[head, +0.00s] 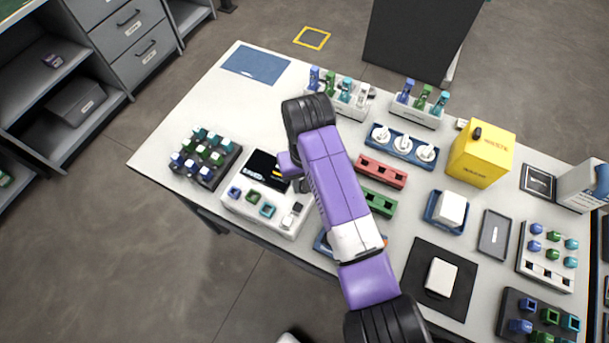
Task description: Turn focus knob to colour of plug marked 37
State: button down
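A white splicer-like device (250,212) with a black screen (262,172) stands at the table's left front. Its front has purple, green and teal square sockets (253,197) and small dark and white parts (291,215) at the right end. I cannot tell which part is the focus knob. A dark rack (211,178) left of it holds several blue, green and teal plugs (200,134). Plug markings are too small to read; I cannot find 37. My gripper (301,184) is mostly hidden by my purple arm, near the device's right side; its fingers are not clear.
Red (381,171) and green (378,201) blocks lie right of my arm. A yellow waste box (481,152), a blue tray with white spools (402,146) and plug racks (547,255) stand further right. The table's back left is mostly clear around a blue mat (255,65).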

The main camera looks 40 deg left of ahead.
jog(key=m+p, duration=0.1)
jog(key=m, duration=0.1)
jog(key=m+p, duration=0.2)
jog(key=shift+r+m, duration=0.2)
jog(key=shift+m, duration=0.1)
jog(key=shift+a+m+p, duration=0.1)
jog(key=shift+m+p, duration=0.6)
jog(key=shift+m, duration=0.9)
jog(key=shift+f, duration=0.1)
jog(key=c, duration=1.1)
grip_release()
jog(key=shift+r+b, duration=0.45)
jog(key=shift+r, duration=3.4)
